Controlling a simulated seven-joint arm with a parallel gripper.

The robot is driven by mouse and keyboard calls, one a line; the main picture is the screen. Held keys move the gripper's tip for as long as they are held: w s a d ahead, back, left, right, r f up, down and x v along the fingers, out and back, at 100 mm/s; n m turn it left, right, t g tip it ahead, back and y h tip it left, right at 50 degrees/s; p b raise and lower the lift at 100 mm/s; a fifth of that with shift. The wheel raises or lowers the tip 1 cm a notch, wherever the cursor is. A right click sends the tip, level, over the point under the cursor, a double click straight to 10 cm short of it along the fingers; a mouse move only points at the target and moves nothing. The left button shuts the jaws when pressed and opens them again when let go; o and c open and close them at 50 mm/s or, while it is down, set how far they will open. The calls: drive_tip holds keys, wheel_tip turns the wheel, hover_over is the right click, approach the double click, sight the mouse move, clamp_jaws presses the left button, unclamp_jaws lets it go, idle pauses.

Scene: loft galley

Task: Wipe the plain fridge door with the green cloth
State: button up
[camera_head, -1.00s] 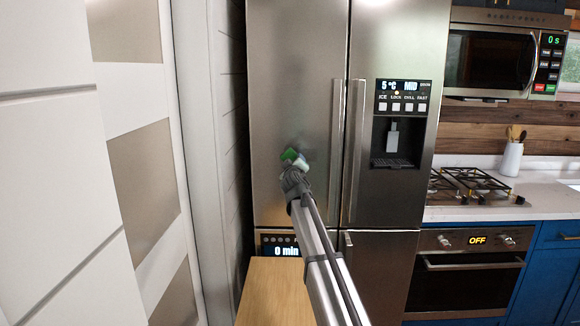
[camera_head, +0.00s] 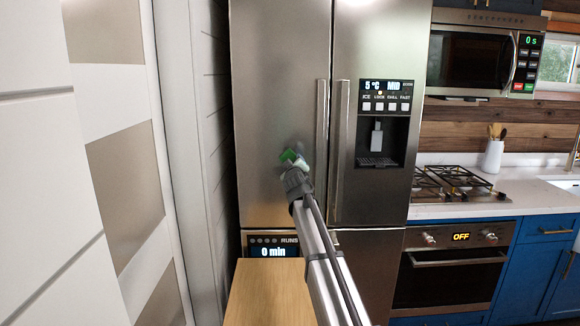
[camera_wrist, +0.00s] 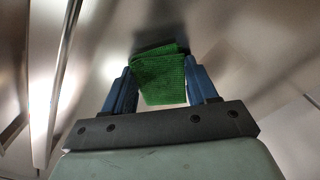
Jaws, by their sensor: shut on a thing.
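The plain fridge door (camera_head: 270,80) is the left steel door, without the dispenser. The green cloth (camera_head: 288,155) is at its lower half, left of the upright handle (camera_head: 321,140). My gripper (camera_head: 299,160) is shut on the cloth. In the wrist view, the green cloth (camera_wrist: 160,80) sits between the blue fingers of my gripper (camera_wrist: 162,92), its far edge at or very near the steel door (camera_wrist: 235,40). I cannot tell for sure whether it touches. A long handle (camera_wrist: 52,85) runs along the left of that view.
The right fridge door (camera_head: 390,40) has a dispenser (camera_head: 380,140). A wooden surface (camera_head: 262,295) lies low in front, by a "0 min" display (camera_head: 272,251). A white panelled wall (camera_head: 185,120) is close on the left. An oven (camera_head: 450,275) and hob stand right.

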drive_tip(key=shift+d, duration=1.9)
drive_tip(key=shift+s, duration=0.15)
drive_tip(key=shift+s, duration=2.9)
drive_tip(key=s, duration=0.3)
drive_tip(key=shift+a, duration=0.1)
drive_tip(key=a+f+n+y, duration=0.1)
drive_tip(key=a+f+y, duration=0.15)
drive_tip(key=a, duration=0.95)
drive_tip(key=shift+w+d+f+m+h, duration=0.15)
drive_tip(key=shift+w+d+h, duration=0.2)
drive_tip(key=shift+w, duration=0.85)
drive_tip(key=shift+w+d+f+m+h, duration=0.15)
drive_tip(key=shift+w+h, duration=0.35)
drive_tip(key=shift+w, duration=0.65)
drive_tip(key=shift+w+d+f+m+h, duration=0.15)
drive_tip(key=shift+w+h, duration=0.25)
drive_tip(key=shift+w, duration=0.8)
